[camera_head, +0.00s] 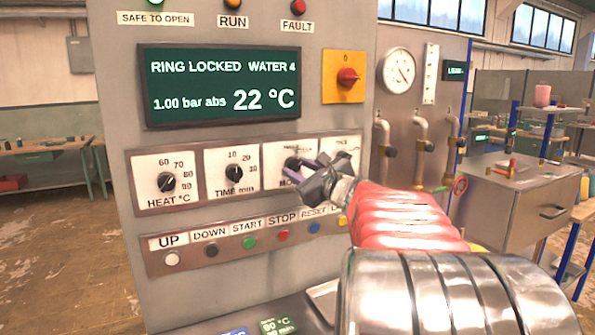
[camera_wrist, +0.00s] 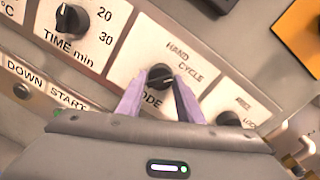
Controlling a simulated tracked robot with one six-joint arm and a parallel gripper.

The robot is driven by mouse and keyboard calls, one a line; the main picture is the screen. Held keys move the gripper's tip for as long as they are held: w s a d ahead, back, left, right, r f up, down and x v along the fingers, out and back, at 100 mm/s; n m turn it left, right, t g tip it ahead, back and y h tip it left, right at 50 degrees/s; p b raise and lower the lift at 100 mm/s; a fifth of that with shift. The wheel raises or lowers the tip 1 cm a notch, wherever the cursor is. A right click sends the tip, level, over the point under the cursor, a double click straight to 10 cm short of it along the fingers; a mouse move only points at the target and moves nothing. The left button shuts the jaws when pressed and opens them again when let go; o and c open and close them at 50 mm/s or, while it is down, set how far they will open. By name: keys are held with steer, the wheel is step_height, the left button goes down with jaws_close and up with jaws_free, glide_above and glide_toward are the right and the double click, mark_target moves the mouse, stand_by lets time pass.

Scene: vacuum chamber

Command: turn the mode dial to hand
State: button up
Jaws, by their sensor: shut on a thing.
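The mode dial (camera_wrist: 160,74) is a black round knob on a white plate marked HAND and CYCLE in the wrist view. My gripper (camera_wrist: 161,86) is shut on this knob, one pale purple finger on each side. A light mark on the knob seems to point toward the CYCLE side, not up at HAND. In the head view the dial (camera_head: 292,162) is partly hidden behind my gripper (camera_head: 288,172), and its lettering is mostly covered.
The time dial (camera_head: 236,173) and heat dial (camera_head: 166,182) sit to the left. Another dial (camera_wrist: 229,121) sits close on the right. A row of push buttons (camera_head: 249,242) runs below. A red knob on a yellow plate (camera_head: 347,77) is above right.

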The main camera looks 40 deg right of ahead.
steer(key=n, duration=0.3)
steer(key=shift+w+r+n, duration=0.1)
steer(key=shift+r+n, duration=0.1)
steer(key=shift+n, duration=0.2)
steer(key=shift+r+n+g, duration=0.1)
steer(key=shift+n+g, duration=0.2)
steer(key=shift+n, duration=1.5)
steer(key=o, duration=1)
